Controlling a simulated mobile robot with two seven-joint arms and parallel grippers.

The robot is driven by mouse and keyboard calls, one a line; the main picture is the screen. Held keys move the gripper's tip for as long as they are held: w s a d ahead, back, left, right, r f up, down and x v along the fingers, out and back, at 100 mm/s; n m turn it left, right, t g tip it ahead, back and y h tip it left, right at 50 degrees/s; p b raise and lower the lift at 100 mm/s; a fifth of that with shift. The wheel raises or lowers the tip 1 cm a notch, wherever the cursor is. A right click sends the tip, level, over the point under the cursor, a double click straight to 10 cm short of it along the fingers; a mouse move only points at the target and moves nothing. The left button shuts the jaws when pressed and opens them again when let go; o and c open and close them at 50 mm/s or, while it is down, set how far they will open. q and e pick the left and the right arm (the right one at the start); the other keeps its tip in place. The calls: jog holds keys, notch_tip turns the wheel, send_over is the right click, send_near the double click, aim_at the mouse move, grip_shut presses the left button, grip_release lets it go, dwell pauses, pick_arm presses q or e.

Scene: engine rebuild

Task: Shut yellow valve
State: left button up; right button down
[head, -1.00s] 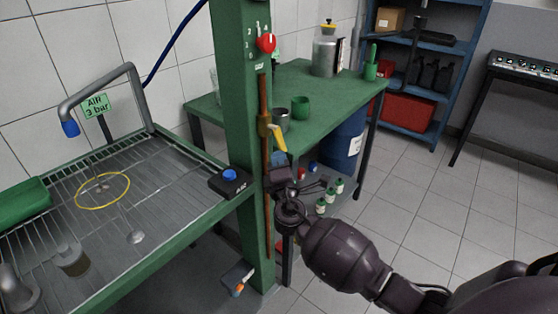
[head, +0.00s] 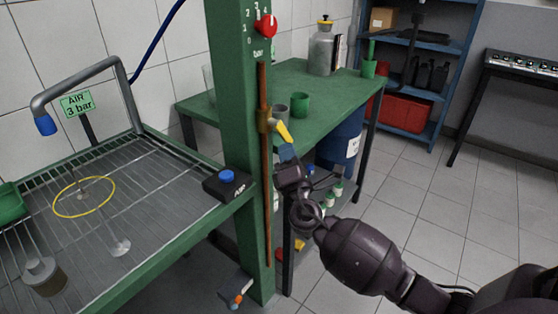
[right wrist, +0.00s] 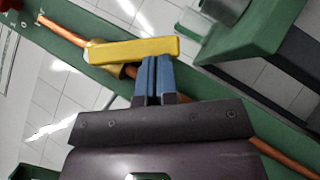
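The yellow valve handle (head: 281,131) sits on a brass valve body (head: 263,120) on a copper pipe, which runs down the green post. The handle slants down to the right, at an angle to the pipe. It also shows in the right wrist view (right wrist: 140,49). My right gripper (head: 286,153) is just below the handle's free end. In the right wrist view its blue fingers (right wrist: 152,62) are together, with nothing visible between them. Their tips meet the handle's lower edge and appear to touch it. My left gripper is not in view.
The green post (head: 236,150) carries a red knob (head: 265,26) above and another valve (head: 238,291) below. A black box with a blue button (head: 227,178) is left of the pipe. A green table (head: 225,113) with cups stands behind. Open floor lies right.

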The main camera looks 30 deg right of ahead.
pick_arm(q)
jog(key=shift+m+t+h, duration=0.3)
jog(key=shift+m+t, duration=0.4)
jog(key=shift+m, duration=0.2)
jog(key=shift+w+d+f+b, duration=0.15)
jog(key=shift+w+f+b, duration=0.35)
jog(key=shift+b, duration=1.2)
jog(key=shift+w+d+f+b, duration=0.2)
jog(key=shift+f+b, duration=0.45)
jog(key=shift+b, duration=1.1)
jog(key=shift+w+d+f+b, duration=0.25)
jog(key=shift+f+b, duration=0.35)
jog(key=shift+b, duration=1.1)
pick_arm(e)
jog(key=w+d+r+n+t+y, duration=0.2)
jog(key=d+r+n+t+y, duration=0.2)
jog(key=n+y, duration=0.4)
jog(key=shift+d+r+n+t, duration=0.35)
jog(key=shift+d+n, duration=0.5)
jog(key=shift+n, duration=0.85)
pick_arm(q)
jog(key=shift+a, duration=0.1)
pick_arm(e)
jog(key=shift+r, duration=0.15)
